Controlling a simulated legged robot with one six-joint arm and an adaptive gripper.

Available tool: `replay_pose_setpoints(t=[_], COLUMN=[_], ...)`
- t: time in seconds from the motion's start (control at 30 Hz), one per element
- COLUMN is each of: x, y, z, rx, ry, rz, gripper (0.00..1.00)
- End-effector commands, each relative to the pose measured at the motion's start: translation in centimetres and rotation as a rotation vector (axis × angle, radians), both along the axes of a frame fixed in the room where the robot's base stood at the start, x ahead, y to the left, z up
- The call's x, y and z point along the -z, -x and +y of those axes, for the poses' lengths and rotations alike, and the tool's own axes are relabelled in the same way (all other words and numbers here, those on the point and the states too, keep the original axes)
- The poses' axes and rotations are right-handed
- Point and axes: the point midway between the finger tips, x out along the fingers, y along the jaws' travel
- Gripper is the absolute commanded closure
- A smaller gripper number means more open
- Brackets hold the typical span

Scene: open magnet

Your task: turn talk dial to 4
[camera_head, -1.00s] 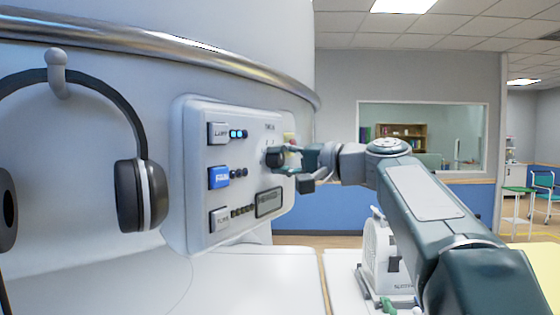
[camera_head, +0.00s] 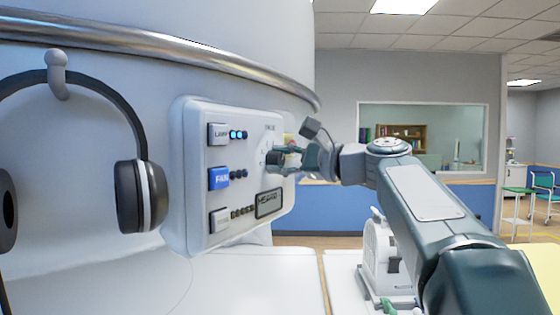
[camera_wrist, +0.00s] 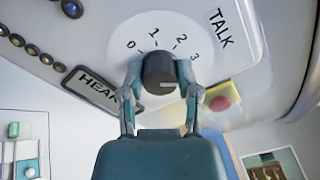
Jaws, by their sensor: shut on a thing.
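The talk dial (camera_head: 273,157) is a dark round knob on the right part of the white control panel (camera_head: 198,155). In the wrist view the dial (camera_wrist: 159,66) sits on a pale disc with the numbers 0, 1, 2 and 3 around its far side. The 4 does not show. A light mark shows on the knob's near edge, right of its middle. The TALK label (camera_wrist: 220,28) is at upper right. My gripper (camera_head: 284,158) is shut on the dial, with one finger on each side of it in the wrist view (camera_wrist: 160,82).
Lamp (camera_head: 218,133), fan (camera_head: 218,178) and lower-left (camera_head: 219,220) buttons sit left of the dial. The HEARD plate (camera_wrist: 92,88) is close to my left finger. A red button on a yellow base (camera_wrist: 220,103) is close to the right finger. Headphones (camera_head: 140,195) hang at left.

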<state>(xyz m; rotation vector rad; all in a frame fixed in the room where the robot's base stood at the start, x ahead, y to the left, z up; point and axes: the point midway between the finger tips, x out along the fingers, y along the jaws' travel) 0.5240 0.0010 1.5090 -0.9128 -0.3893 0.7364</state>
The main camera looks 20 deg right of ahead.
Motion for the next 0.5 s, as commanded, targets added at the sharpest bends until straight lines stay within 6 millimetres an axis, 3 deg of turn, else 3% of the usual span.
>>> replay_pose_setpoints(t=[0.5], x=[0.63], y=[-0.3], z=[-0.07], rx=[-0.002], ry=[-0.248], rz=[0.276], gripper=[1.0])
